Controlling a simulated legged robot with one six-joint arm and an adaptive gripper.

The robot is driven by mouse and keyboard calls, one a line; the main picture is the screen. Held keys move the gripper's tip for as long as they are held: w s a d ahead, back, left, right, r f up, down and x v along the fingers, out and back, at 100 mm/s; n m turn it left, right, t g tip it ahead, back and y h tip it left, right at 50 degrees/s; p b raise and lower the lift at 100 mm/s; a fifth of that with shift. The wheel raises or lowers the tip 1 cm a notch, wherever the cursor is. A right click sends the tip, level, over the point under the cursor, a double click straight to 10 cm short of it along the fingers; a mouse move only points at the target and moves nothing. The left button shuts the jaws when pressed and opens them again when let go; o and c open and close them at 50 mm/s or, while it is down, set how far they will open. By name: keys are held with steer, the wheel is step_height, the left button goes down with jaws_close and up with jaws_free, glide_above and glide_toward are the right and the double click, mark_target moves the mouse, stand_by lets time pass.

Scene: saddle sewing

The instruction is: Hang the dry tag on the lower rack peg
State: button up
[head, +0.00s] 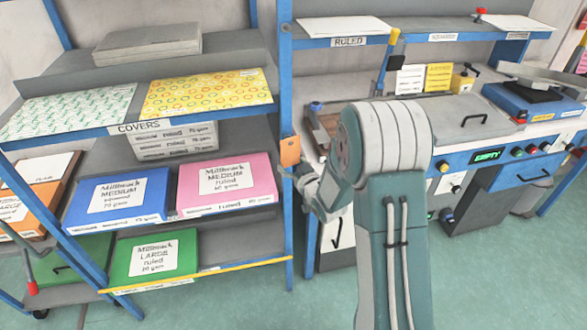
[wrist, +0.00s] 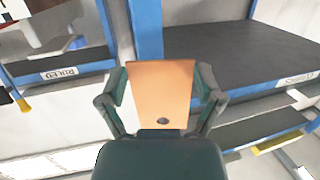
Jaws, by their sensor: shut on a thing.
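An orange tag (head: 289,151) is held upright in my gripper (head: 292,172), beside the blue shelf post (head: 284,100). In the wrist view, the same tag (wrist: 160,85) fills the space between the two dark fingers, with a dark round hole at its near end. My gripper is shut on it. The tag overlaps the blue post in the wrist view; I cannot tell whether it touches it. The lower rack peg cannot be clearly made out. No writing is legible on the tag.
The shelf unit at left holds a blue box (head: 118,198), a pink box (head: 227,186) and a green box (head: 153,257). A yellow-tipped lever (head: 393,38) stands at the bench. A machine with an EMPTY display (head: 487,156) is at right. The floor between is clear.

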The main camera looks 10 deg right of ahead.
steer(key=shift+w+f, duration=0.25)
steer(key=shift+w, duration=0.35)
steer(key=shift+w+f, duration=0.2)
steer(key=shift+w, duration=0.35)
steer(key=o, duration=0.7)
steer(key=shift+c, duration=0.2)
steer(key=shift+s, duration=0.1)
